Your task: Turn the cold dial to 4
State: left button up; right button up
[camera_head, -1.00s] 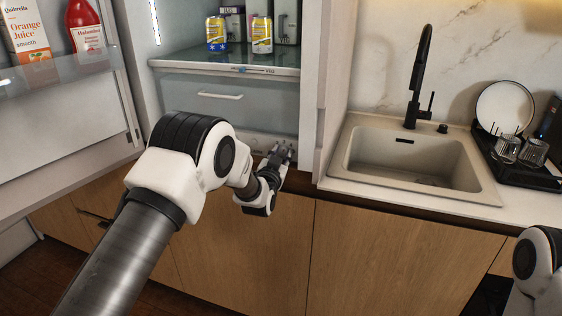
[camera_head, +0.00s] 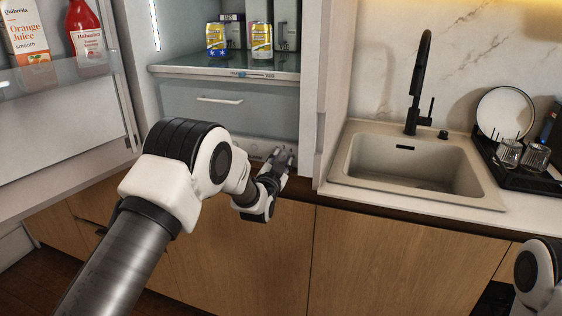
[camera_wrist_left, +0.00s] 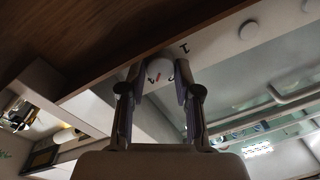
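A round pale dial (camera_wrist_left: 160,69) with a small red mark shows in the left wrist view, on the light strip below the fridge drawer. My left gripper (camera_wrist_left: 158,78) has one finger on each side of it, spread apart, with the dial showing between the tips. I cannot tell whether either finger touches it. In the head view my left gripper (camera_head: 277,160) is at the lower right of the open fridge, and hides part of the strip. The dial's numbers are too small to read. My right gripper is out of view.
More round knobs (camera_wrist_left: 248,30) sit along the same strip. The drawer (camera_head: 222,102) is shut, with cans (camera_head: 261,41) on the shelf above. The open fridge door (camera_head: 62,125) is at left. The sink (camera_head: 405,165) and dish rack (camera_head: 525,170) are at right.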

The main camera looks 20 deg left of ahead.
pick_arm(q)
jog(key=shift+o, duration=1.1)
jog(key=s, duration=1.2)
jog(key=shift+d+f, duration=0.15)
jog(key=shift+f, duration=0.15)
